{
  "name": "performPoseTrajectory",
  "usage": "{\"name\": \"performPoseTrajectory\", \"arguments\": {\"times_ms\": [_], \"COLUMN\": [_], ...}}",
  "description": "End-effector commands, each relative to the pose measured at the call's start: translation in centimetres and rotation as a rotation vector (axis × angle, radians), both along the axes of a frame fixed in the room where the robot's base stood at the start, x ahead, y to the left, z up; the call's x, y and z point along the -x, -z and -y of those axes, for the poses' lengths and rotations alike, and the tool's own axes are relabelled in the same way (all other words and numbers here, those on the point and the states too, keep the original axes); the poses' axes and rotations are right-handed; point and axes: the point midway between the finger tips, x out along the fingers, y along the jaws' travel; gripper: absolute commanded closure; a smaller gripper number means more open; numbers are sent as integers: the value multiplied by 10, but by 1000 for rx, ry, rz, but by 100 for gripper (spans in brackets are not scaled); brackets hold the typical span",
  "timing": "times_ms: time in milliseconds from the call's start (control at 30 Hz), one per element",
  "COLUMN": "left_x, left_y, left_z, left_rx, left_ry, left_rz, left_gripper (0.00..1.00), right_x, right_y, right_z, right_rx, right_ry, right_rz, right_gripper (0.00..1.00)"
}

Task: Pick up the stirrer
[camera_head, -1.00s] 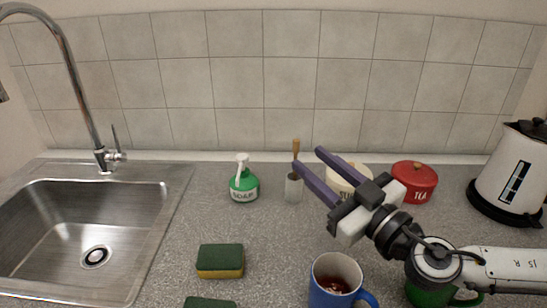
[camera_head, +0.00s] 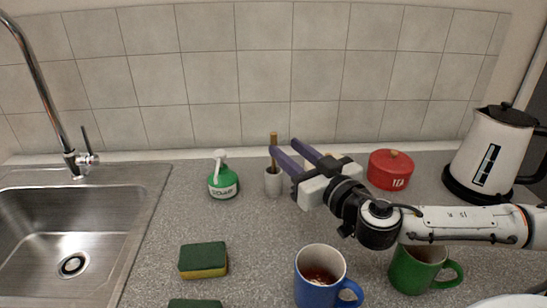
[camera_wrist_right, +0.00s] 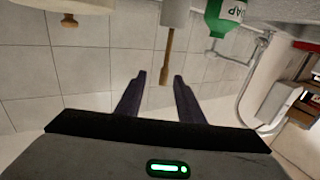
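The stirrer (camera_head: 273,146) is a thin brown wooden stick standing upright in a small grey cup (camera_head: 273,183) near the back of the counter. Its lower part is hidden inside the cup. My right gripper (camera_head: 283,147) is open and empty, its two purple fingers pointing at the stirrer. In the right wrist view, which is upside down, the stirrer's free end (camera_wrist_right: 166,62) appears between the open fingertips (camera_wrist_right: 159,77). I cannot tell whether the fingers touch it; no grip shows. My left gripper is not in view.
A green soap bottle (camera_head: 223,181) stands left of the cup. A red tea pot (camera_head: 390,170) and a white kettle (camera_head: 490,155) stand to the right. Blue (camera_head: 317,291) and green (camera_head: 405,272) mugs are in front, with a sponge (camera_head: 203,261) and a sink (camera_head: 85,225) to the left.

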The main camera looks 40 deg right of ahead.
Motion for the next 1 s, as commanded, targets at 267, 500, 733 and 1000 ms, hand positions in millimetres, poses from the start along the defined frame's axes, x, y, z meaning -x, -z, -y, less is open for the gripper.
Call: {"name": "performPoseTrajectory", "arguments": {"times_ms": [267,500,733,1000], "left_x": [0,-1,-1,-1], "left_y": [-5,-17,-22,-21], "left_z": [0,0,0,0], "left_rx": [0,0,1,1], "left_ry": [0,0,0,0], "left_rz": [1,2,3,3], "left_gripper": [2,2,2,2], "right_x": [-11,-36,-54,-55], "right_y": [-2,-4,0,1], "right_z": [-1,-6,-3,-3], "right_rx": [-2,-3,0,1], "right_ry": [1,0,0,-1], "right_rz": [3,3,0,-1], "right_gripper": [66,66,66,69]}}
